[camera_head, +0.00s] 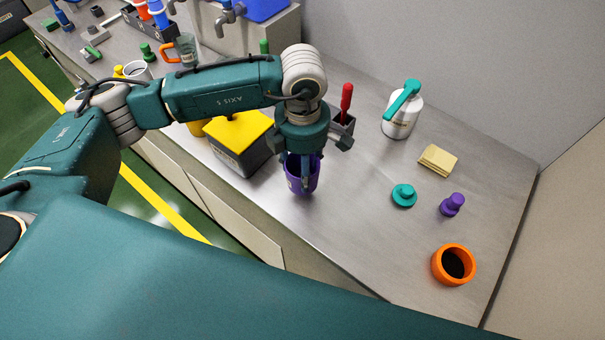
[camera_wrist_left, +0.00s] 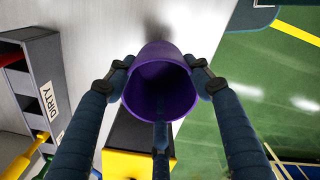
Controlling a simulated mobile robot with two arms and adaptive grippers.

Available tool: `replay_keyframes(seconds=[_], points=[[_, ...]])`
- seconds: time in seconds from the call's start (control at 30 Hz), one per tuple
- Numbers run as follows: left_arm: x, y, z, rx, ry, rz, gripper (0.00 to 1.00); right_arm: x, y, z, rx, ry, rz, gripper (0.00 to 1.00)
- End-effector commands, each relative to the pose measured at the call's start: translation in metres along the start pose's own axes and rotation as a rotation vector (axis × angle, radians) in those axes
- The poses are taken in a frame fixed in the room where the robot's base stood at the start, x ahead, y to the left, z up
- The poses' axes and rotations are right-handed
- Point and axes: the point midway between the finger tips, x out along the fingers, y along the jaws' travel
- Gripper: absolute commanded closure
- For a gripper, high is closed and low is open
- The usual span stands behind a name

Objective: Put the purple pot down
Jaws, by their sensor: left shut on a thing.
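The purple pot (camera_head: 314,178) is in my left gripper (camera_head: 304,172), close to the front edge of the metal counter (camera_head: 365,240). The gripper is shut on the pot. In the left wrist view the purple pot (camera_wrist_left: 160,78) shows its open mouth to the camera, with the fingers of my left gripper (camera_wrist_left: 160,88) around its sides. I cannot tell whether the pot's base touches the counter. My right gripper is not in view.
A yellow-topped dark box (camera_head: 240,135) stands left of the pot. A grey holder with a red-handled tool (camera_head: 346,100) is behind it. Clear counter lies between.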

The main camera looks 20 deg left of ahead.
Motion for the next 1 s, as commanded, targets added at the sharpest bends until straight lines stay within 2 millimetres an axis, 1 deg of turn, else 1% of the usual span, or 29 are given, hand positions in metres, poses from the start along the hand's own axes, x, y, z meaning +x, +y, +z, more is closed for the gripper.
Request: replay_keyframes(seconds=[0.13, 0.33, 0.4, 0.6, 0.73, 0.77, 0.83, 1.0], points=[[0.011, -0.001, 0.000, 0.001, 0.001, -0.002, 0.74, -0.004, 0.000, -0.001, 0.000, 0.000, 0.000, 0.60], [0.040, -0.001, 0.000, 0.000, 0.001, -0.001, 0.74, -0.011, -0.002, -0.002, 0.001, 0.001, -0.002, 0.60], [0.044, -0.001, 0.000, 0.002, 0.000, 0.000, 0.74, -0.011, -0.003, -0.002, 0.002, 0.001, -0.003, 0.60], [0.044, 0.000, 0.000, 0.002, -0.001, 0.001, 0.74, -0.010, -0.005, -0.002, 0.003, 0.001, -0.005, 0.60], [0.048, 0.000, 0.000, 0.001, -0.001, 0.001, 0.74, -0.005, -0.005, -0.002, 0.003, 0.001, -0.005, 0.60], [0.047, 0.000, 0.000, 0.001, -0.001, 0.001, 0.45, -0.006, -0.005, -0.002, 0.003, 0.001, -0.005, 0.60], [0.046, 0.000, 0.000, 0.001, -0.001, 0.001, 0.31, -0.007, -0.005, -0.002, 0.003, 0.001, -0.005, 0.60], [0.046, 0.000, 0.000, 0.001, -0.001, 0.001, 0.30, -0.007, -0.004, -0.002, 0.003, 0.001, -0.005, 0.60]])
